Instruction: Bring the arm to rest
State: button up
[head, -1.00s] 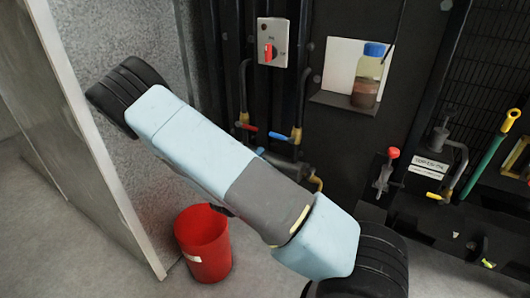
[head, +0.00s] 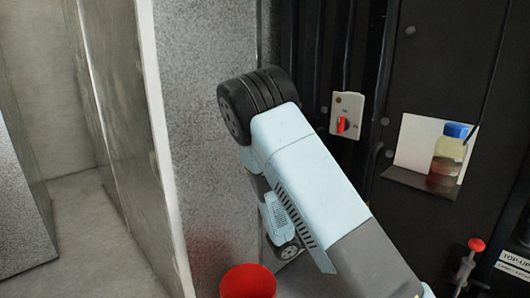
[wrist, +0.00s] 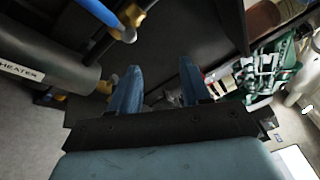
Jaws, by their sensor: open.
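My arm, pale blue and grey with black joints, crosses the middle and right of the head view. My gripper (wrist: 155,92) shows in the wrist view, its two blue fingers spread apart with nothing held between them. It points toward dark machinery. A grey cylinder labelled HEATER (wrist: 45,62) lies to its left, and a blue-handled lever (wrist: 98,14) is above left. I cannot tell whether the fingers touch anything. The gripper's fingers cannot be made out in the head view.
A grey wall panel (head: 208,130) rises left of the arm. A switch box with a red knob (head: 346,115) and a bottle with a blue cap (head: 448,158) are on the dark cabinet. Floor at the left is clear.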

jog(key=s+d+r+m+g+y, duration=0.2)
jog(key=s+r+m+g+y, duration=0.2)
jog(key=s+r+m, duration=0.45)
jog(key=s+d+r+m+g+y, duration=0.35)
jog(key=s+m, duration=0.25)
jog(key=m, duration=0.5)
jog(key=s+a+r+m+t+y, duration=0.6)
jog(key=s+r+m+y, duration=0.3)
jog(key=s+r+m, duration=0.3)
notch_tip(320, 180, up, 2)
jog(key=a+m, duration=0.1)
jog(key=m, duration=0.2)
jog(key=shift+a+r, duration=0.2)
jog(key=shift+r, duration=0.05)
